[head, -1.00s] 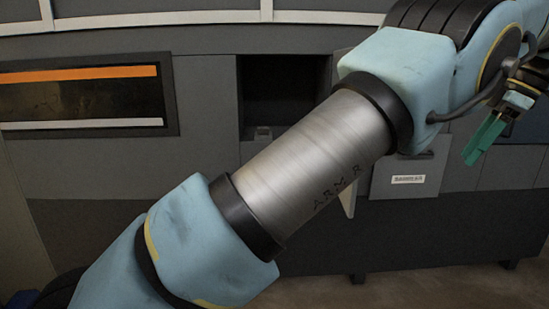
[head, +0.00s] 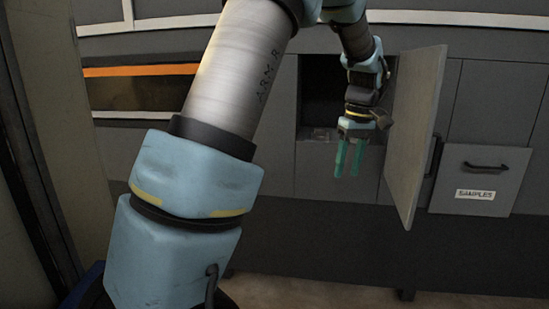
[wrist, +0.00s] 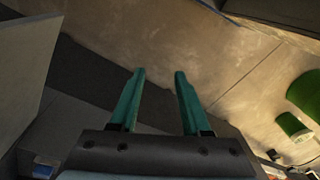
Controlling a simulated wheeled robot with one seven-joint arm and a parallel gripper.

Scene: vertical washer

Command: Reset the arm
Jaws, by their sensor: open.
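My gripper (head: 349,158) hangs from my arm in the upper middle of the head view, in front of the grey cabinet wall and left of an open door. Its two green fingers point down and are apart, with nothing between them. In the wrist view my gripper (wrist: 160,75) also shows its two green fingers spread and empty, with floor and a dark strip beyond them. My light blue and silver arm runs from the bottom left up to the top of the head view.
An open grey cabinet door (head: 418,135) stands out beside a dark compartment (head: 322,92). A drawer labelled SAMPLES (head: 480,180) is at the right. A dark window with an orange stripe (head: 140,88) is at the left. Green objects (wrist: 304,95) lie at the right of the wrist view.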

